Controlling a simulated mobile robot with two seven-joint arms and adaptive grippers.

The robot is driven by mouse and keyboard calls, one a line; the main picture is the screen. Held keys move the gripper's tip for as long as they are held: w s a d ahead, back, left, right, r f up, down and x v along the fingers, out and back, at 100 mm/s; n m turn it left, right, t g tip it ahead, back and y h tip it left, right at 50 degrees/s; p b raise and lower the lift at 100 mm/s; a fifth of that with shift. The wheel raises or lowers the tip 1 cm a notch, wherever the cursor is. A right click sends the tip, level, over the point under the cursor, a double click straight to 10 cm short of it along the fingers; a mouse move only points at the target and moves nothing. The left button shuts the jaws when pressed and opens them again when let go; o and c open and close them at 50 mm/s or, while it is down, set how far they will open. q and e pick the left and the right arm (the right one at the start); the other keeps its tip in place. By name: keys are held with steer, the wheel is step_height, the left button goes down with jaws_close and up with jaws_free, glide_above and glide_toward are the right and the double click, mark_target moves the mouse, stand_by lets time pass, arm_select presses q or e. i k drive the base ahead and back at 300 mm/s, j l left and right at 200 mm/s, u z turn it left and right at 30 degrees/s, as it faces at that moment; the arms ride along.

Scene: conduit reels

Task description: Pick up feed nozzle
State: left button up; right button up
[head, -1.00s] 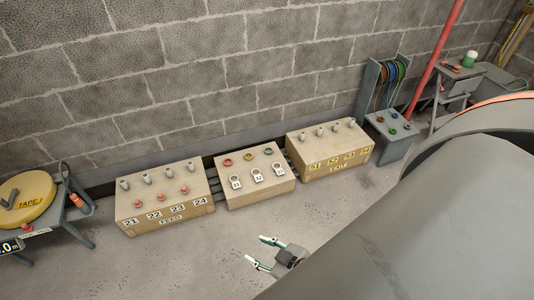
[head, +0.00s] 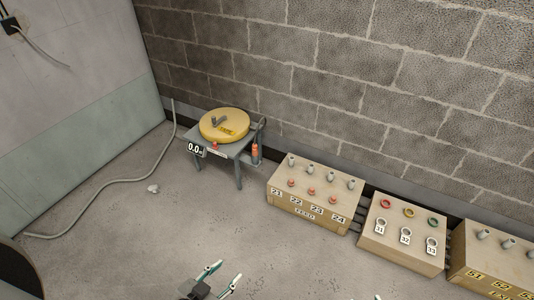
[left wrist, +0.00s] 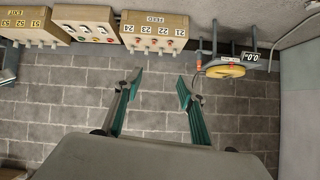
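No part is clearly marked as the feed nozzle. An orange cylinder (head: 255,153) stands upright in a holder on the right side of the tape table, the likeliest match. My left gripper (head: 220,276) is open and empty, over the floor in front of the FEED box and well apart from the cylinder. In the left wrist view its two fingers (left wrist: 159,86) are spread with nothing between them. A small tip at the bottom edge of the head view may be my right gripper (head: 377,297); the rest is out of frame.
A yellow TAPE reel (head: 225,125) sits on the small grey table (head: 222,149). The FEED box (head: 305,213), middle box (head: 392,251) and EXIT box (head: 481,265) line the wall. A grey hose (head: 110,182) and small pale lump (head: 153,188) lie on otherwise open floor.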

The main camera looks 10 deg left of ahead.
mark_target(255, 152)
steer(key=i+j+z, duration=0.3)
steer(key=i+j, duration=0.15)
steer(key=j, duration=0.15)
steer(key=i+j+z, duration=0.35)
steer(key=j, duration=0.35)
steer(key=i+j+z, duration=0.15)
steer(key=j, duration=0.2)
steer(key=i+j+z, duration=0.15)
steer(key=j, duration=0.25)
